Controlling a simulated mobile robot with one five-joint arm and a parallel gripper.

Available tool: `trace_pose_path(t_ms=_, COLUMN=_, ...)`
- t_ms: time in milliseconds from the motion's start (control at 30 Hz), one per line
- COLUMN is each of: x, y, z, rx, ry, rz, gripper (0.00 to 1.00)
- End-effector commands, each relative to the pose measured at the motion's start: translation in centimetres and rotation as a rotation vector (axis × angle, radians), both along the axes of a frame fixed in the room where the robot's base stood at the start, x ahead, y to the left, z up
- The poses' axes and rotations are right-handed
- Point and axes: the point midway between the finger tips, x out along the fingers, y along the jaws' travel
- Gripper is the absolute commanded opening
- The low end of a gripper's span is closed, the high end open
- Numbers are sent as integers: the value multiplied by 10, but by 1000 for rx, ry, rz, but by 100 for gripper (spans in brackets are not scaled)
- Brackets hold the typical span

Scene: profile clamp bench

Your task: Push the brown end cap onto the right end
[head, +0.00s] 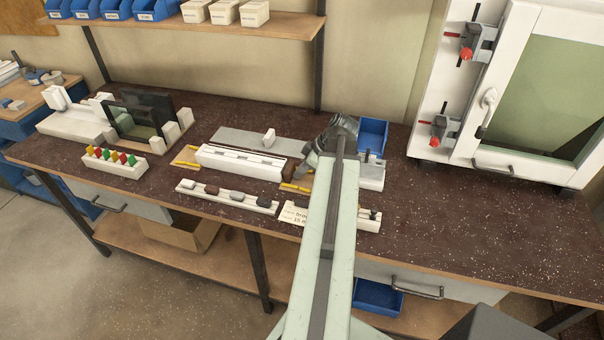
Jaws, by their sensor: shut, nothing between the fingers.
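A long white profile (242,161) lies in a bench fixture in the middle of the bench. A dark brown piece, which looks like the brown end cap (290,171), is at the profile's right end. Whether it is fully seated is too small to tell. My gripper (298,178) is shut, pointing down beside the right end and the brown piece. My arm comes from the front and hides part of the fixture's right side.
A blue bin (373,135) stands behind right. A white framed window (500,165) stands at far right. The bench front right is clear.

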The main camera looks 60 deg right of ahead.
Motion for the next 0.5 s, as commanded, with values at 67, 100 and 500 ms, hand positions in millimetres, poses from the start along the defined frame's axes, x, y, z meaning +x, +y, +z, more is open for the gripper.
trace_pose_path(t_ms=67, x=0, y=0, z=0, rx=0, ry=0, rz=0, gripper=0)
trace_pose_path(t_ms=100, x=0, y=0, z=0, rx=0, ry=0, rz=0, gripper=0)
trace_pose_path(t_ms=500, x=4, y=1, z=0, rx=0, ry=0, rz=0, gripper=0)
